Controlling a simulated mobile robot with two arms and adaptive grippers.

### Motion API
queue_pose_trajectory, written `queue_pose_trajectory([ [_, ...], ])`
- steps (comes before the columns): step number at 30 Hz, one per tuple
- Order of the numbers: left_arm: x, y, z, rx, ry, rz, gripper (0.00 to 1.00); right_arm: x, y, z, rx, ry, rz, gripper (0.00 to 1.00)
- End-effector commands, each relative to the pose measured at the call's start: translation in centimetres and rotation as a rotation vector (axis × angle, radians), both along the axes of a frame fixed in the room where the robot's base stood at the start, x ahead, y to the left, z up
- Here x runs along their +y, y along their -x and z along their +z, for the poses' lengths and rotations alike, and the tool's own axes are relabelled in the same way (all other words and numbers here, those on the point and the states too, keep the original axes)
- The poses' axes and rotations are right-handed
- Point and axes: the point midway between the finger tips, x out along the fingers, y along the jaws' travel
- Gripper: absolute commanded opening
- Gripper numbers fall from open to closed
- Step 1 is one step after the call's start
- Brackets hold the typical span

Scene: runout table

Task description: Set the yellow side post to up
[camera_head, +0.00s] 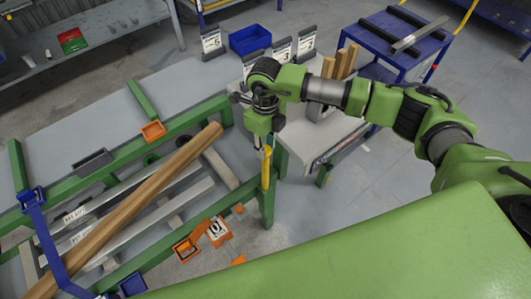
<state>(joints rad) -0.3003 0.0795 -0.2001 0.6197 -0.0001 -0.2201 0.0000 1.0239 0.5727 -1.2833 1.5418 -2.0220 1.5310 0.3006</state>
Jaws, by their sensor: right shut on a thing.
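The yellow side post (266,172) is at the right end of the green-framed runout table (180,133). It shows as a short yellow bar running down the picture beside the green leg. My right gripper (264,146) points down from above and is shut on the upper end of the yellow side post. The fingers are small here, and the post's top is partly hidden by them. I cannot tell how far the post is tilted. My left gripper is not in view.
A long wooden beam (135,205) and several metal bars lie across the runout table. A blue bracket (45,240) stands at left. Orange parts (186,248) are at the front edge. A light bench (330,130) with wooden blocks stands just right, below my right arm.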

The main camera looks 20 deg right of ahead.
Motion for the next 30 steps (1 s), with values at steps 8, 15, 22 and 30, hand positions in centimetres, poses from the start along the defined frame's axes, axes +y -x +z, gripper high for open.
queue_pose_trajectory([
  [8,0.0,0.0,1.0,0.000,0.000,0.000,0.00,0.0,-0.1,3.1,-0.004,-0.001,-0.001,0.00],
  [15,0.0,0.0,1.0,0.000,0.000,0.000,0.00,0.0,-0.1,3.2,-0.002,-0.002,-0.002,0.00],
  [22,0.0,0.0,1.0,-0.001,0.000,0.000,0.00,0.0,-0.1,3.2,-0.002,-0.002,-0.001,0.42],
  [30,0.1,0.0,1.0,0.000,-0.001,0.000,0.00,0.0,-0.1,3.2,-0.002,-0.001,-0.001,0.42],
])
